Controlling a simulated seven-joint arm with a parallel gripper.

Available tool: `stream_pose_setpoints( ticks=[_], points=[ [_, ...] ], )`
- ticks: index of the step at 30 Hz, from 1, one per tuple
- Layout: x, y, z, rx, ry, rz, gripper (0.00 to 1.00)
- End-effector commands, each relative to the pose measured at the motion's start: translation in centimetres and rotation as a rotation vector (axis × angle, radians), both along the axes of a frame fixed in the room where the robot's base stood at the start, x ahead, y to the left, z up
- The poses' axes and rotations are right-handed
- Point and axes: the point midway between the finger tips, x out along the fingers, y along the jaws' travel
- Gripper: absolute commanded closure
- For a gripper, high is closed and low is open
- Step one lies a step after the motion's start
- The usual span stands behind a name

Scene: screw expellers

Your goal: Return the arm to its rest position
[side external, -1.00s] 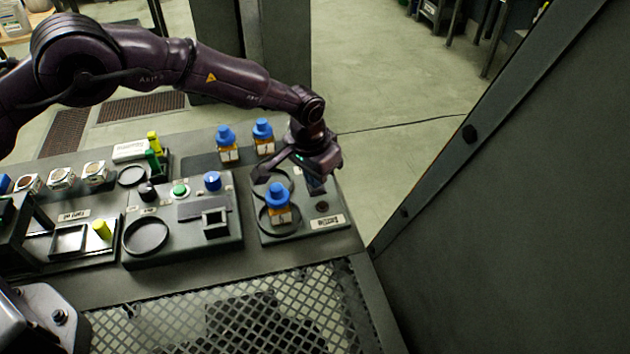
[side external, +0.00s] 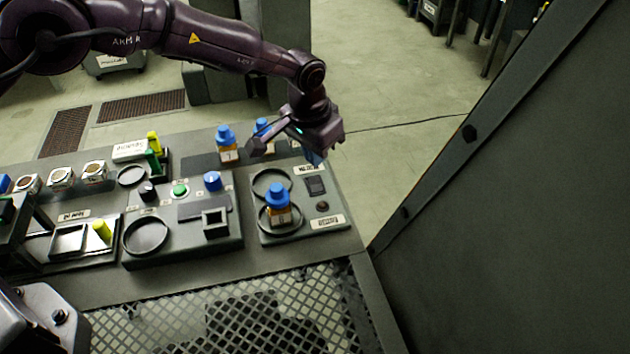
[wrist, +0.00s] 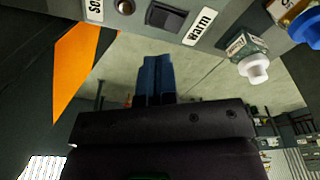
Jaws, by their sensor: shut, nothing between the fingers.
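My gripper (side external: 314,157) hangs in the air above the back right of the bench in the side view, above and behind the right-hand panel. In the wrist view its blue fingers (wrist: 155,78) are together with nothing between them. My arm reaches in from the upper left and is bent down at the wrist. A blue-capped amber bottle (side external: 278,206) stands upright in the front ring of the right-hand panel (side external: 300,228). The back ring (side external: 271,183) of that panel is empty.
A middle panel (side external: 185,245) has knobs and a green button. A dark wall (side external: 530,200) rises at the right. The air above the bench is open.

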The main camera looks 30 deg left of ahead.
Motion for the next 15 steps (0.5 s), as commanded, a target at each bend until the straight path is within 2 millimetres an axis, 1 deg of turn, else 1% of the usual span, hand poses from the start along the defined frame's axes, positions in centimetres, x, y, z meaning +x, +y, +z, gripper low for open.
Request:
stream_pose_setpoints(
  ticks=[7,9,11,14,15],
  points=[
    [0.0,0.0,0.0,0.0,0.0,0.0,1.0],
    [0.0,0.1,0.4,-0.001,-0.004,0.002,1.0],
    [0.1,0.5,1.4,-0.004,-0.009,0.007,1.0],
    [-0.1,1.9,4.8,-0.012,-0.029,0.023,1.0],
    [-0.4,2.7,6.5,-0.017,-0.038,0.031,1.0]
  ],
)
